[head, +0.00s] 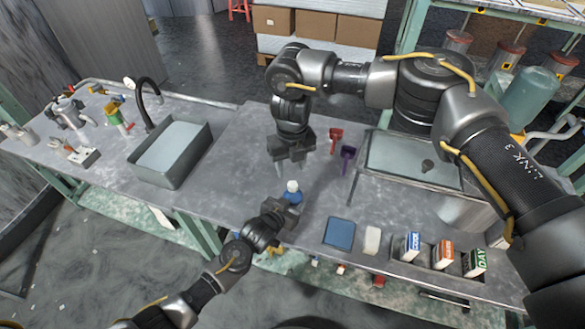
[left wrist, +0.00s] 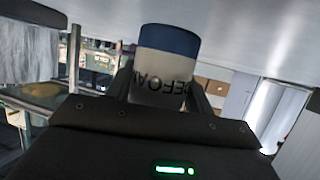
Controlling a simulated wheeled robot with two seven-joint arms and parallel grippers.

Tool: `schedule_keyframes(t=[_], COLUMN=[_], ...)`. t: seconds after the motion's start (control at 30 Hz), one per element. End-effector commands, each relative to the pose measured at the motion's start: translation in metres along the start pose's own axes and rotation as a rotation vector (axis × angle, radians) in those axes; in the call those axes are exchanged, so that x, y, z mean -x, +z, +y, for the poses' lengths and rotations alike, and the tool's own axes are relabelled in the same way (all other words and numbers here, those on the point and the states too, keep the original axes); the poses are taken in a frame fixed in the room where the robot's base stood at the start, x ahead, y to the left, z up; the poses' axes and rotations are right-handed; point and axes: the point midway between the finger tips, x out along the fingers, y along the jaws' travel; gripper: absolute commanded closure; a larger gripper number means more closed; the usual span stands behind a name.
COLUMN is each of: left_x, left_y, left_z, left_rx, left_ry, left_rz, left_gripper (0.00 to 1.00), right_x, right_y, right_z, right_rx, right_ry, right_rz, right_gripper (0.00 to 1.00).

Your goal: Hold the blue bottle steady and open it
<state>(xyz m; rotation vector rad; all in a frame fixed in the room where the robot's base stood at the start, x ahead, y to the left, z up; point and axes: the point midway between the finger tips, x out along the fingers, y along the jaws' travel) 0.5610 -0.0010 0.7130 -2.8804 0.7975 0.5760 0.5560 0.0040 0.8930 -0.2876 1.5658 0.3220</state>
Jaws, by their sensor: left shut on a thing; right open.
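The blue bottle (head: 291,192) with a white cap (head: 292,185) stands upright near the front middle of the bench. My left gripper (head: 284,205) is shut on its body from the front. In the left wrist view the bottle (left wrist: 167,48) sits between the fingers (left wrist: 160,92), showing a blue band and a pale label with upside-down lettering. The cap does not show in that view. My right gripper (head: 293,170) is open and empty, pointing down just above and behind the cap, apart from it as far as I can tell.
A red tool (head: 336,135) and a purple tool (head: 347,155) lie to the right. A blue pad (head: 340,234), a white block (head: 372,240) and small labelled boxes (head: 442,254) line the front edge.

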Motion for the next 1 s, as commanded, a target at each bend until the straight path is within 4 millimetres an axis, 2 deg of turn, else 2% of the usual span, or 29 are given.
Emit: schedule_keyframes(t=[0.7, 0.9, 1.0], left_x=[0.0000, -0.0001, -0.0001], left_y=[-0.0004, -0.0004, -0.0004], left_z=[-0.0001, -0.0001, -0.0001], left_rx=[0.000, 0.000, 0.000], left_ry=[0.000, 0.000, 0.000], left_rz=[0.001, 0.001, 0.001], left_gripper=[1.00, 1.00, 1.00], right_x=[0.0028, 0.0036, 0.0037], right_y=[0.0017, 0.0023, 0.0025], right_z=[-0.0030, -0.0049, -0.0058], right_rx=[-1.814, -2.260, -2.428], right_ry=[-0.002, 0.001, 0.003], right_rz=[-0.014, -0.026, -0.031], right_gripper=[0.55, 0.55, 0.55])
